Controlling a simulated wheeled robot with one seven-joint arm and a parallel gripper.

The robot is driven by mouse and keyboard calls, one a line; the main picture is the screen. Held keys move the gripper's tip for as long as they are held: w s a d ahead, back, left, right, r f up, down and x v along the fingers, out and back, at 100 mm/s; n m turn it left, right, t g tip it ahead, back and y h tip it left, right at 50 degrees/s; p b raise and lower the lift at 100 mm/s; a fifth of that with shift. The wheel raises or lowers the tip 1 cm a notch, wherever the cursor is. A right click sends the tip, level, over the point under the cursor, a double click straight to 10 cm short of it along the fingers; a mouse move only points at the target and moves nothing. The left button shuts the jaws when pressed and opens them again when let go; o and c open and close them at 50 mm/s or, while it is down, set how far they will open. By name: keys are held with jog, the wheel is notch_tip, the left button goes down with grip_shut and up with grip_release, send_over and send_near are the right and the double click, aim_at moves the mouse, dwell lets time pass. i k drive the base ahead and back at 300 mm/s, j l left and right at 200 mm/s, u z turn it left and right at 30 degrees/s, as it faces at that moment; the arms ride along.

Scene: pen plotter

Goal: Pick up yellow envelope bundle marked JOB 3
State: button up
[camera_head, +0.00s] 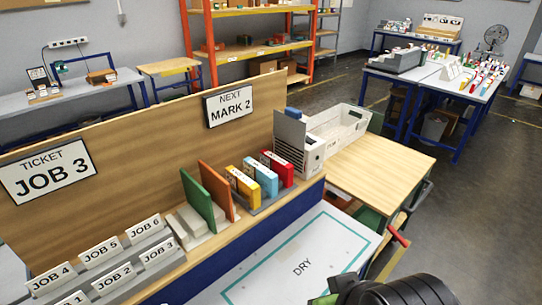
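A yellow bundle (241,186) stands upright on the wooden ledge, with a white label too small to read. A blue bundle (262,177) and a red bundle (281,168) stand in the same row to its right. A label reading JOB 3 (157,252) is on the stepped grey rack at the lower left, and a wall sign (48,182) reads TICKET JOB 3. A black rounded part at the lower right looks like my arm. My gripper's fingers are not visible.
Green (198,200) and orange (217,190) upright panels stand left of the yellow bundle. A white bin (338,126) stands beyond the red bundle. The white surface marked DRY (302,266) is clear, as is most of the wooden table (380,170).

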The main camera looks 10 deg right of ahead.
aim_at(248, 189)
jog(key=i+l+u, duration=0.15)
jog(key=u, duration=0.35)
jog(key=l+u, duration=0.5)
jog(key=i+l+u, duration=0.1)
jog(key=u, duration=0.4)
jog(key=l, duration=0.1)
